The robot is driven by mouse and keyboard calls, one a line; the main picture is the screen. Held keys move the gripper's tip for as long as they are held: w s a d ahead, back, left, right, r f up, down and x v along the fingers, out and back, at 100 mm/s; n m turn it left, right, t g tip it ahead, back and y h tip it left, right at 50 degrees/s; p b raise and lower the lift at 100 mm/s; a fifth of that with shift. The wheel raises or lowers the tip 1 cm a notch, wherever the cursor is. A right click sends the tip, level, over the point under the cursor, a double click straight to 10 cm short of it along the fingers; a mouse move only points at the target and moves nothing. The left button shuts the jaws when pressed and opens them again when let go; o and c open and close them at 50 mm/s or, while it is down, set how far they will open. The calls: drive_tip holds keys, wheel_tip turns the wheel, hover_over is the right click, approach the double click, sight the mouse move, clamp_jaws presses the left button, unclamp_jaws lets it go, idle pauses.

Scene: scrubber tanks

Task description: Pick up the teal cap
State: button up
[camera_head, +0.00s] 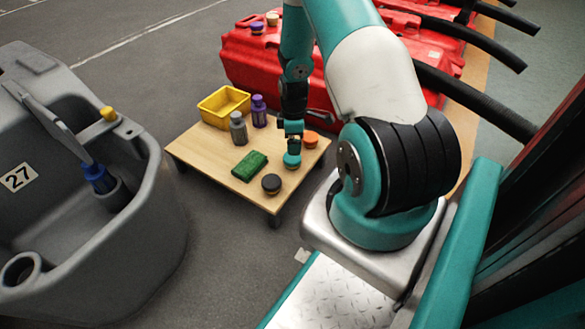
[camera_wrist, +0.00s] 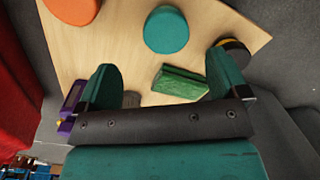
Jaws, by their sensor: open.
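The teal cap (camera_head: 292,160) is a round, flat-topped piece on the low wooden table (camera_head: 215,158), near its right side. In the wrist view the teal cap (camera_wrist: 166,30) shows whole, beyond my fingertips and not between them. My gripper (camera_wrist: 165,76) is open and empty, with its two teal fingers spread wide. In the head view my gripper (camera_head: 291,138) is just above the teal cap, partly overlapping it in the picture. I cannot tell the exact height gap.
An orange cap (camera_head: 310,139) and a black cap (camera_head: 271,184) flank it. A green sponge (camera_head: 249,166), grey bottle (camera_head: 238,129), purple bottle (camera_head: 259,112) and yellow bin (camera_head: 222,105) share the table. A grey tank (camera_head: 70,240) stands left, red tanks (camera_head: 250,65) behind.

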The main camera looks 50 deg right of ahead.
sight(294, 157)
wheel_tip(294, 157, down, 3)
drive_tip(key=shift+r+b, duration=0.1)
drive_tip(key=shift+b, duration=0.4)
drive_tip(key=f+b, duration=0.4)
drive_tip(key=f, duration=0.1)
drive_tip(key=shift+s+a+f+b, duration=0.1)
drive_tip(key=shift+s+a+b, duration=0.1)
drive_tip(key=shift+a+b, duration=0.15)
drive_tip(key=c, duration=1)
